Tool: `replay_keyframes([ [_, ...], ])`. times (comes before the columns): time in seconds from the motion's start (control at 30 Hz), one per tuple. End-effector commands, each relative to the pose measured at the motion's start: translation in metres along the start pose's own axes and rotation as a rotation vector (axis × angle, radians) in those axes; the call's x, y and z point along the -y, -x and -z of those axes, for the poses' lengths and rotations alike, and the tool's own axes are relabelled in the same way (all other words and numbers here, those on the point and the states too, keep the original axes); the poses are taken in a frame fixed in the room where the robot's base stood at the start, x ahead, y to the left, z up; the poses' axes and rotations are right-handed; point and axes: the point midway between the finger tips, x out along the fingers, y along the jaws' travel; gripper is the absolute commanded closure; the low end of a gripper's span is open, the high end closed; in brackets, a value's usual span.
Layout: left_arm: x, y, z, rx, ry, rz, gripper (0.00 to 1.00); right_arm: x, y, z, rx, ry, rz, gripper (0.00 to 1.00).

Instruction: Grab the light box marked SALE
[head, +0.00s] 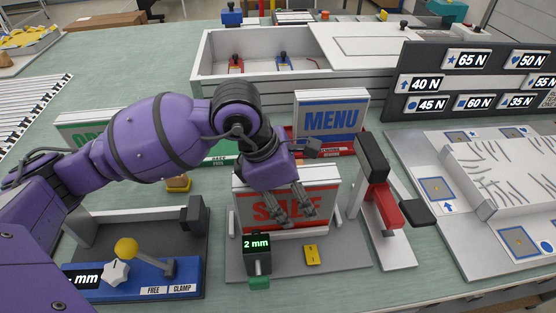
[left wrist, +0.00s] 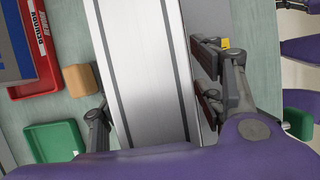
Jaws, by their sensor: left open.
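The SALE light box (head: 250,205) stands upright on a grey base, with a white front and red SALE lettering partly covered by my fingers. My left gripper (head: 285,195) reaches over it from behind, with fingers showing in front of its face. In the left wrist view the box's silver top (left wrist: 145,70) runs between the spread fingers of the left gripper (left wrist: 152,98), one on each side. The gripper is open; contact with the box cannot be told. My right gripper is not in view.
A MENU light box (head: 333,120) stands behind on a red base, and a green one (head: 85,128) is partly hidden by my arm. A red and black fixture (head: 380,190) stands close at right. A 2 mm display (head: 257,245) is in front.

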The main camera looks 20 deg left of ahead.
Motion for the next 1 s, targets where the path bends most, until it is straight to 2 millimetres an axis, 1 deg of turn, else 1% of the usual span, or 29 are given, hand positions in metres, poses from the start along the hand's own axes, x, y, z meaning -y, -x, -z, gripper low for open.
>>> replay_keyframes([
  [0.2,-0.0007,0.0013,-0.0015,0.002,-0.002,-0.003,0.39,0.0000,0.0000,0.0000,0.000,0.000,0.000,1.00],
  [0.23,-0.0007,0.0013,-0.0015,0.002,-0.002,-0.003,0.42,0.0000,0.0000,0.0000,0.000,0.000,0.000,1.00],
  [0.67,-0.0007,0.0013,-0.0015,0.002,-0.002,-0.003,0.98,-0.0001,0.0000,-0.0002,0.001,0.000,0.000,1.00],
  [0.7,-0.0007,0.0012,-0.0015,0.002,-0.002,-0.003,1.00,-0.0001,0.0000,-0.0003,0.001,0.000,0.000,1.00],
  [0.93,-0.0010,0.0022,-0.0024,0.004,-0.003,-0.004,1.00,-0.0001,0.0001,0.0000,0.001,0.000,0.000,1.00],
  [1.0,-0.0011,0.0048,-0.0036,0.005,-0.003,-0.005,1.00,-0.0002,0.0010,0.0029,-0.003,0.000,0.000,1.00],
])
